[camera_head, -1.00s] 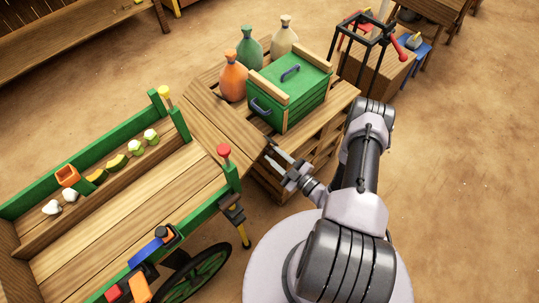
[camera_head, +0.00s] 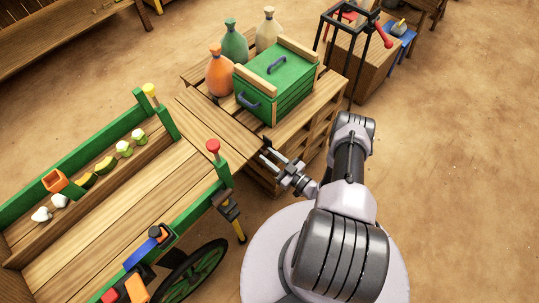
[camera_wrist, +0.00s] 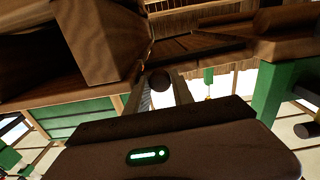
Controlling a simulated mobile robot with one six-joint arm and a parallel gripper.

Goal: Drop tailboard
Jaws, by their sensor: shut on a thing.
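The tailboard (camera_head: 215,125) is a plain wooden board at the cart's rear end, folded outward and reaching toward the slatted wooden stand. I cannot tell whether it touches the stand. My gripper (camera_head: 266,160) is at the board's outer near corner. In the wrist view its two fingers (camera_wrist: 166,92) are closed around a small dark round piece (camera_wrist: 156,81), apparently a knob on the tailboard. The cart (camera_head: 130,195) has a wooden bed and green side rails, with a red-topped post (camera_head: 213,147) and a yellow-topped post (camera_head: 149,90) by the tailboard hinge end.
A green crate (camera_head: 278,85) and several sacks, one orange (camera_head: 219,75), stand on the slatted stand (camera_head: 310,130) behind my gripper. A cart wheel (camera_head: 195,272) is close to my base. A black frame (camera_head: 348,40) stands farther back. Bare ground lies to the right.

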